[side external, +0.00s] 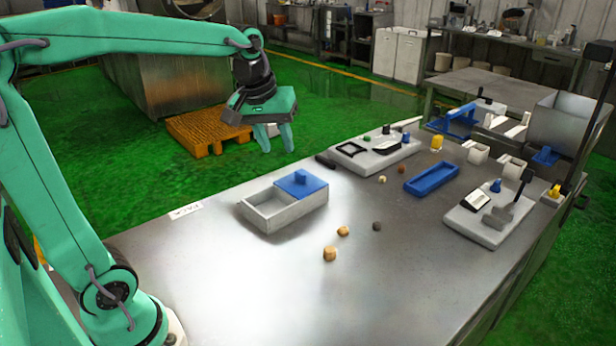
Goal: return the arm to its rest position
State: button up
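My gripper (274,138) hangs from my green arm (130,36) in the upper middle of the side external view. It points down, and in the picture it shows against the green floor behind the table's far edge. Its two fingers are spread with a gap between them, and nothing shows between them. The arm is stretched out to the right from its base at the lower left. The gripper appears well above the table top and touches nothing that I can see.
The metal table (235,300) bears a grey box (280,218) with a blue lid (300,182), small tan pieces (330,254), a blue tray (432,177) and grey boards (488,222). A yellow pallet (205,130) lies on the floor behind. The table's front left is clear.

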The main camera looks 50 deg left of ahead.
jog(key=s+d+f+m+t, duration=0.1)
jog(key=s+d+f+m, duration=0.1)
jog(key=s, duration=0.5)
jog(key=s+d+f+m+t, duration=0.1)
jog(key=s+d+f+m, duration=0.1)
jog(key=s+m, duration=0.3)
jog(key=shift+s+d, duration=0.55)
jog(key=shift+s, duration=0.45)
